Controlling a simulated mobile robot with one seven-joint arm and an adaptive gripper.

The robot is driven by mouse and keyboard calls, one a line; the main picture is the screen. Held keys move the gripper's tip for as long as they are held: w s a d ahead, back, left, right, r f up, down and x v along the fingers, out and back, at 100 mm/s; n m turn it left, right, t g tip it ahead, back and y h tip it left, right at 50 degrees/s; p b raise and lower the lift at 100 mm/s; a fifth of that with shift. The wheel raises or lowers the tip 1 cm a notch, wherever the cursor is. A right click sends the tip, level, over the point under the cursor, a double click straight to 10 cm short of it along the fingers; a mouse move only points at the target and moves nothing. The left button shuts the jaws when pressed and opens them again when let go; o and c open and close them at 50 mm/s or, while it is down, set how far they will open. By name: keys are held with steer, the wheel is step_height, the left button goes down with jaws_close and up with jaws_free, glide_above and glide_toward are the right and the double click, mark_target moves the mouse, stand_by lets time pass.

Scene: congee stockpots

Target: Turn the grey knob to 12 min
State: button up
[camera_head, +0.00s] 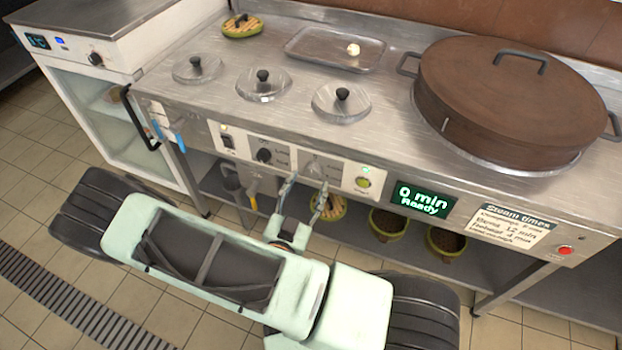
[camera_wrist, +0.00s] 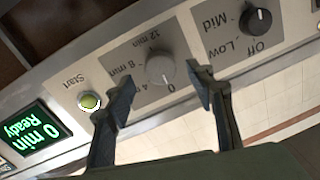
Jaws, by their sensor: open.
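The grey knob (camera_wrist: 160,66) sits on a light panel on the counter front; it also shows in the head view (camera_head: 314,167). The wrist view sees its dial upside down, with marks 0, 4, 8 min and 12 min. Its pointer seems to face the 0 mark. The green display (camera_head: 422,199) reads "0 min Ready" and shows in the wrist view (camera_wrist: 32,135). My gripper (camera_wrist: 162,82) is open, its fingers apart on either side below the knob in the wrist view, empty. I cannot tell if a finger touches the panel.
A black knob (camera_wrist: 256,20) marked Off, Low, Mid sits beside the dial. A lit Start button (camera_wrist: 90,101) is on the other side. A steam times card (camera_head: 512,226) and red button (camera_head: 565,250) are farther right. A big brown lidded pot (camera_head: 510,105) stands above.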

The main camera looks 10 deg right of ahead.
mark_target(312, 174)
steer(key=shift+x, duration=1.6)
steer(key=c, duration=1.2)
steer(key=shift+o, duration=0.2)
